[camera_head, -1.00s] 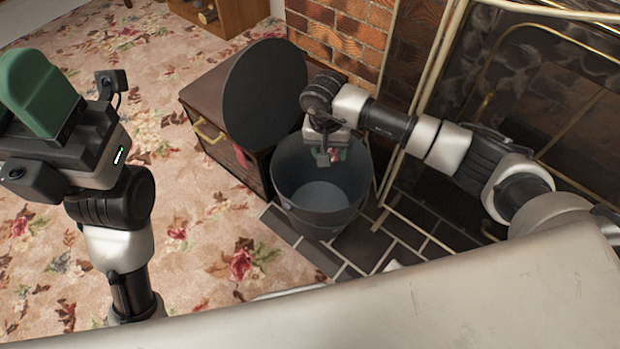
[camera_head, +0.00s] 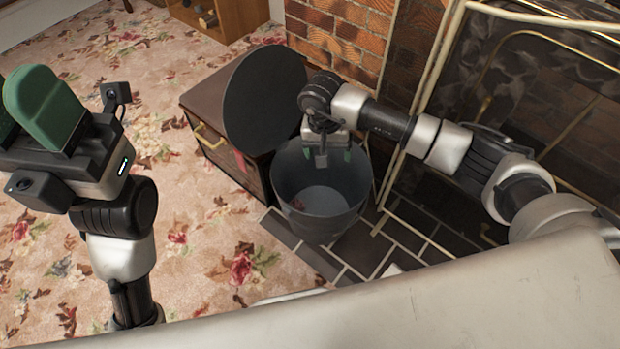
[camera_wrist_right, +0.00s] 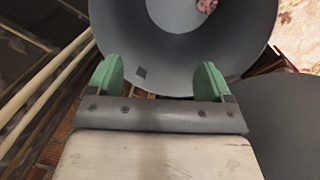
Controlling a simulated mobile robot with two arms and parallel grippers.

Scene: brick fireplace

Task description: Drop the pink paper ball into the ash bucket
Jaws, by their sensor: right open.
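The grey ash bucket (camera_head: 322,214) stands upright with its mouth open upward. My right gripper (camera_head: 327,154) is over its mouth, fingers pointing down. In the right wrist view the right gripper (camera_wrist_right: 160,80) has its green fingers wide apart with nothing between them. The pink paper ball (camera_wrist_right: 206,5) shows at the top edge of that view, within the bucket (camera_wrist_right: 240,45), near the edge of its pale floor; I cannot tell if it is at rest. My left gripper (camera_head: 25,105) is raised at far left, apart from the bucket.
A round dark lid (camera_head: 265,100) leans upright against a wooden chest (camera_head: 205,105) beside the bucket. A brass-framed fireplace screen (camera_head: 425,90) and brick wall (camera_head: 340,40) stand behind and right. Floral carpet (camera_head: 200,240) lies clear at left.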

